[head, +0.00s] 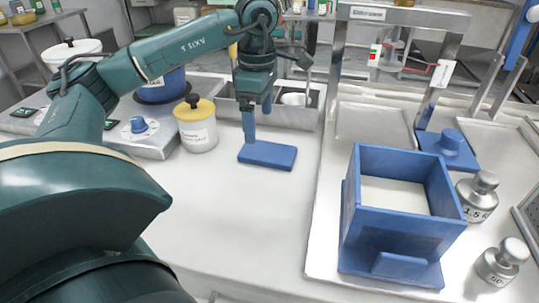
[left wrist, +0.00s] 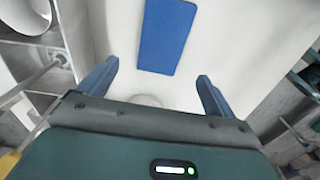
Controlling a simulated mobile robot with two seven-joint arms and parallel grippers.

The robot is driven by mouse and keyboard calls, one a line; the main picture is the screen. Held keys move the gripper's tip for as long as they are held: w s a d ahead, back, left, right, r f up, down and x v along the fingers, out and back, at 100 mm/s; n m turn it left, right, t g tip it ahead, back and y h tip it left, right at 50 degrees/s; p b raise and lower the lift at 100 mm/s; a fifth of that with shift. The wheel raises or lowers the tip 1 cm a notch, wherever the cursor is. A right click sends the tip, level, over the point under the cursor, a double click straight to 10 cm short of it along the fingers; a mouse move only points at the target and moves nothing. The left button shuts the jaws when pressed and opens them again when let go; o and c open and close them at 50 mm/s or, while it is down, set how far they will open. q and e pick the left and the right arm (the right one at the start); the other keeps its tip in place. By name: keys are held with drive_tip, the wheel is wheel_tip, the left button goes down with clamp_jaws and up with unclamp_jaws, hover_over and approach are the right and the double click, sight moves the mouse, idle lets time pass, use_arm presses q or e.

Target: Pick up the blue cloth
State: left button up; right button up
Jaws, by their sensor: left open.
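The blue cloth (head: 268,156) lies flat as a folded rectangle on the white counter, near the middle of the head view. It also shows in the left wrist view (left wrist: 167,38) at the top, beyond the fingertips. My left gripper (head: 256,117) points down just above the cloth's back left part in the head view. In the left wrist view its two blue fingers (left wrist: 152,82) are spread wide with nothing between them, and the cloth lies ahead of them, apart. My right gripper is not in view.
A white jar with a yellow lid (head: 197,124) stands left of the cloth. A grey scale with a blue knob (head: 139,127) is further left. A blue open box (head: 400,205) and metal weights (head: 477,195) stand on a tray at right. The counter in front of the cloth is clear.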

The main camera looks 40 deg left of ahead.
sight(260, 150)
use_arm(q)
wheel_tip(260, 150, down, 8)
drive_tip(key=shift+r+b, duration=0.25)
drive_tip(key=shift+b, duration=0.4)
drive_tip(key=shift+c, duration=0.3)
drive_tip(key=c, duration=1)
